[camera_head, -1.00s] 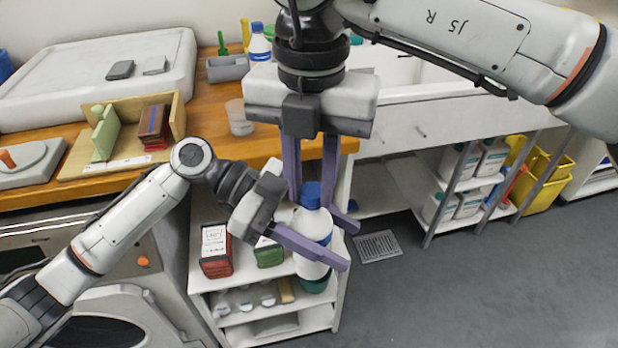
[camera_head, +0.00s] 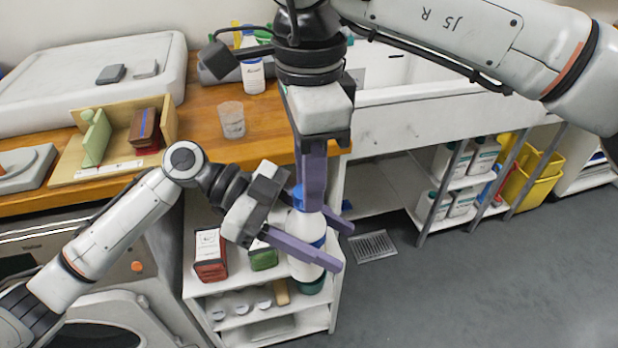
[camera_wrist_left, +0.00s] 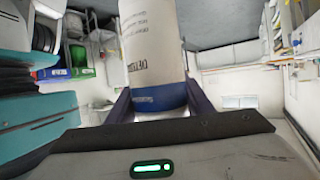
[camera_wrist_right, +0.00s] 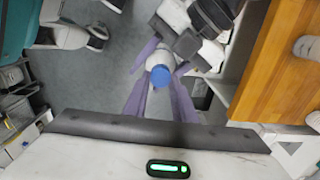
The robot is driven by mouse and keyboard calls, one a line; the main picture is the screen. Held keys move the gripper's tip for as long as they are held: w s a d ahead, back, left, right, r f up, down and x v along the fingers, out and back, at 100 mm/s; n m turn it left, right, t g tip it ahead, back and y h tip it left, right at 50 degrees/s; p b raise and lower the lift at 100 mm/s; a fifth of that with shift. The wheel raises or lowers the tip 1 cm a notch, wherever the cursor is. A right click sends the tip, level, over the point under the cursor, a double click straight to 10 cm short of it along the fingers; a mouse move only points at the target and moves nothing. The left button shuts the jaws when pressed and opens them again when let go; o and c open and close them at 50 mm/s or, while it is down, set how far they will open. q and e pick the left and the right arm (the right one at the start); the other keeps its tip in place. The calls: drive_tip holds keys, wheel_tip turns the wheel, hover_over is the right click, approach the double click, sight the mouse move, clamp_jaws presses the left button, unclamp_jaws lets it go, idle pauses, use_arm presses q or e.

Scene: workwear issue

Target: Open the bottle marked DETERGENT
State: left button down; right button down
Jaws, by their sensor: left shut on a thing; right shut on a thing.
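The white bottle (camera_head: 309,238) with a blue cap (camera_head: 298,200) is upright in front of the counter, above the low shelf unit. In the left wrist view, the bottle (camera_wrist_left: 150,45) shows upside-down print that appears to begin "DETER", and a blue band. My left gripper (camera_head: 338,246) is shut around the bottle's body from the left. My right gripper (camera_head: 309,192) points down from above and is shut on the cap, its fingers hiding part of it. The right wrist view shows the cap (camera_wrist_right: 178,77) between the fingers.
The low shelf unit (camera_head: 318,318) holds red and green boxes and several small round items. On the wooden counter are a clear cup (camera_head: 232,120), a wooden holder (camera_head: 90,170) and another white bottle (camera_head: 252,75). Floor to the right is clear around a drain grate (camera_head: 372,246).

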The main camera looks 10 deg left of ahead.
drive_tip(key=shift+w+a+r, duration=0.1)
drive_tip(key=shift+r, duration=0.15)
idle(0.6)
drive_tip(key=shift+r, duration=0.9)
